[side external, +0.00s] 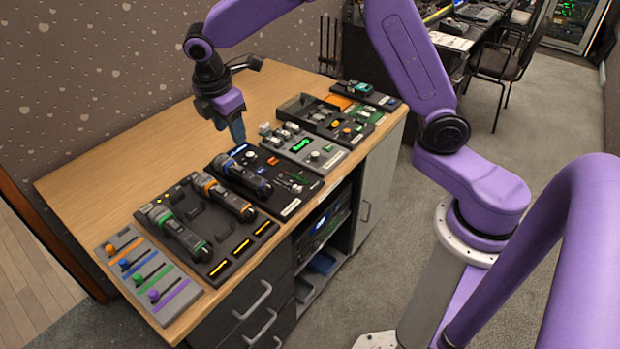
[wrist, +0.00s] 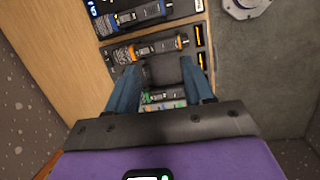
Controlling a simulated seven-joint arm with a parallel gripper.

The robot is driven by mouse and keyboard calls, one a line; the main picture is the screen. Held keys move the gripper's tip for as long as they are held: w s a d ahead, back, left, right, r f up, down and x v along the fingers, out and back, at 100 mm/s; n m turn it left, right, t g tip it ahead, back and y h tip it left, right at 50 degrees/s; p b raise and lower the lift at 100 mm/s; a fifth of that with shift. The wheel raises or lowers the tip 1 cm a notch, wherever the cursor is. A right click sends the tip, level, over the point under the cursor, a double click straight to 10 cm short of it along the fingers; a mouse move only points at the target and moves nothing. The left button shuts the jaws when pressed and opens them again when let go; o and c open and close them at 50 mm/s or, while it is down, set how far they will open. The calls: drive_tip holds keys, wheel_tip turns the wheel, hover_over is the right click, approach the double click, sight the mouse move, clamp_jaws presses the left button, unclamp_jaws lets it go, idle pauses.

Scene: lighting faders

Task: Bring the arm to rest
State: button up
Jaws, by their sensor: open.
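My gripper (side external: 236,132) hangs fingers down above the wooden cabinet top, behind the dark panels, and touches nothing that I can see. In the wrist view its two blue fingers (wrist: 162,75) are spread apart with nothing between them. The grey fader panel (side external: 128,252) lies at the near left corner of the cabinet. Its sliders have orange, blue, green and purple knobs. In the wrist view the fader panel is only a thin strip, mostly hidden behind my gripper.
Microphones with a green ring (side external: 179,232), an orange ring (side external: 224,196) and a blue ring (side external: 243,176) lie in dark panels. More control panels (side external: 305,148) continue to the right. A patterned wall (side external: 90,70) stands behind.

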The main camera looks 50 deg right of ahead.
drive_tip(key=s+r+m+y, duration=0.2)
drive_tip(key=s+r, duration=0.1)
drive_tip(key=s, duration=1.4)
drive_tip(key=s+d+m, duration=0.1)
drive_tip(key=s+d, duration=0.2)
drive_tip(key=s, duration=0.5)
drive_tip(key=s+d+f+m+g, duration=0.1)
drive_tip(key=s+d, duration=0.3)
drive_tip(key=s, duration=0.5)
drive_tip(key=shift+y, duration=0.4)
drive_tip(key=shift+w, duration=0.1)
